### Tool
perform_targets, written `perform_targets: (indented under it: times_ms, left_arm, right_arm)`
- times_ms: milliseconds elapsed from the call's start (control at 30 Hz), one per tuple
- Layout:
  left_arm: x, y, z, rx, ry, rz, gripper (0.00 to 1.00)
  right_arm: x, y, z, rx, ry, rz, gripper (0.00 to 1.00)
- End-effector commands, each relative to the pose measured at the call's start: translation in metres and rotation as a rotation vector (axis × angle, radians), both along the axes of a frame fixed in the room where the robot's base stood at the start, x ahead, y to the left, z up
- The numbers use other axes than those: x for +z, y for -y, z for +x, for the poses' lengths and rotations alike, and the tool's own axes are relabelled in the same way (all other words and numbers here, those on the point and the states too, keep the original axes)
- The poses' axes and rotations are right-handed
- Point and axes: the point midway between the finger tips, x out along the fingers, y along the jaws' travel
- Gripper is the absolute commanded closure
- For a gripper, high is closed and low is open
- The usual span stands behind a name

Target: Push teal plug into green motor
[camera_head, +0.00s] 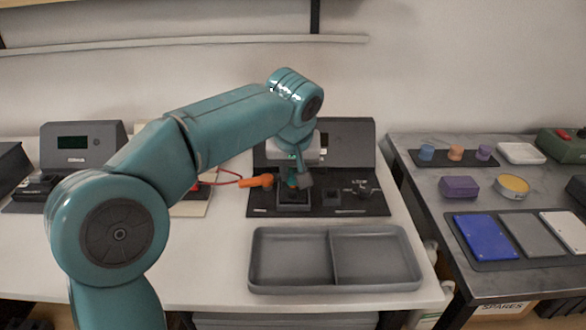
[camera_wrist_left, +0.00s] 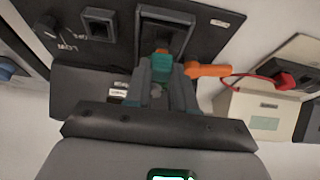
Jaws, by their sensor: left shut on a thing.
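My left gripper (camera_head: 298,182) is low over a dark block on the black board (camera_head: 335,208) of the middle station. In the left wrist view the gripper (camera_wrist_left: 161,70) is shut on the small teal plug (camera_wrist_left: 162,61), one grey finger on each side. The plug is close to a dark grey block (camera_wrist_left: 168,14) with an orange-brown bit between them. I cannot tell whether they touch. In the head view the plug is mostly hidden by the fingers. I cannot make out a green motor for sure at this station. My right gripper is not in view.
An orange connector (camera_head: 260,181) on a red cable lies just left of the gripper; the left wrist view shows it close to a finger (camera_wrist_left: 208,70). An empty grey two-part tray (camera_head: 334,289) stands in front. The right table (camera_head: 418,179) holds several pucks, blocks and plates.

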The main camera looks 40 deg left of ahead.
Motion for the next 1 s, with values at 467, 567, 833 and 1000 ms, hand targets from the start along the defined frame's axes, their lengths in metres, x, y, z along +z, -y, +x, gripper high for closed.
perform_targets:
  times_ms: [467, 567, 833, 1000]
  left_arm:
    - [0.000, 0.000, 0.000, 0.000, 0.000, 0.000, 1.00]
    - [-0.001, 0.000, 0.000, 0.000, 0.000, 0.000, 1.00]
    - [-0.007, 0.000, 0.000, 0.000, 0.000, 0.000, 1.00]
    - [-0.011, 0.000, 0.000, 0.000, 0.000, 0.000, 1.00]
  right_arm:
    - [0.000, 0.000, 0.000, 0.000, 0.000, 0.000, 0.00]
    - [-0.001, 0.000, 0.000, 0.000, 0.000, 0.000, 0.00]
    - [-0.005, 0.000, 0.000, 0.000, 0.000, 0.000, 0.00]
    - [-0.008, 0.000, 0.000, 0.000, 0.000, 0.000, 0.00]
